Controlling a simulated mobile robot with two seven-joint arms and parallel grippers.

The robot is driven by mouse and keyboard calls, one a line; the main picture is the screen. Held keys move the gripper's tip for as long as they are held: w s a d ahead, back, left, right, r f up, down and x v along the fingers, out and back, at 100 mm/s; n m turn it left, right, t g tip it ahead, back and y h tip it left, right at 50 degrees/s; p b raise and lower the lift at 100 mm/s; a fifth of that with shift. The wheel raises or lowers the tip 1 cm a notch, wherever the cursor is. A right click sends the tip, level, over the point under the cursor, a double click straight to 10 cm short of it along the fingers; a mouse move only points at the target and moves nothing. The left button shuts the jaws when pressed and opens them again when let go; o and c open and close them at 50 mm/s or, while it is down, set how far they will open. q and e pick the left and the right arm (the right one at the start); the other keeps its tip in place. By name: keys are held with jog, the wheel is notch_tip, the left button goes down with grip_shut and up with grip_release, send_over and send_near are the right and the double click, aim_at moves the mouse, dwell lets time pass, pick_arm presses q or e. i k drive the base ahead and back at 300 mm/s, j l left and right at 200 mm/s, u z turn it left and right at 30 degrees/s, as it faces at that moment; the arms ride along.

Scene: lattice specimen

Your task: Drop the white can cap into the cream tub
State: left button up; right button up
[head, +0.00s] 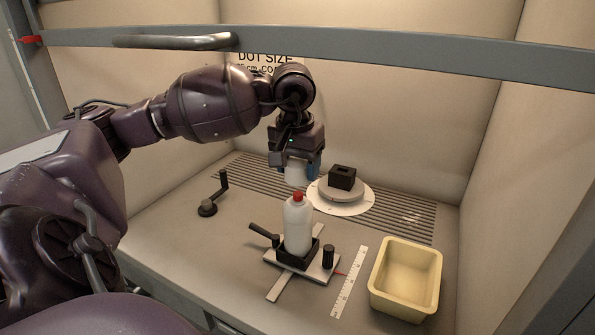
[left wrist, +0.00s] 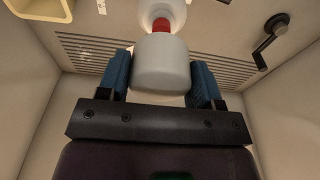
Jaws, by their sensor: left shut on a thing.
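My left gripper (head: 295,166) is shut on the white can cap (head: 296,175) and holds it in the air just above a white bottle (head: 298,228) with a red nozzle (head: 298,196). In the left wrist view the cap (left wrist: 163,62) sits between the two blue finger pads, with the red nozzle (left wrist: 161,25) showing just past it. The cream tub (head: 376,292) stands at the front right, away from the gripper, and looks empty. A corner of the tub (left wrist: 40,14) shows in the left wrist view. My right gripper is in neither view.
The bottle stands upright in a black clamp on a cross-shaped base (head: 286,279). A white ruler (head: 350,281) lies between the base and tub. Behind are a black block (head: 342,176) on a round disc and a crank handle (head: 208,207). A grey rail (head: 400,47) crosses above.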

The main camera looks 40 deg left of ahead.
aim_at(394, 284)
jog(key=i+l, duration=0.1)
jog(key=l, duration=0.5)
jog(key=i+l, duration=0.1)
jog(key=l, duration=0.55)
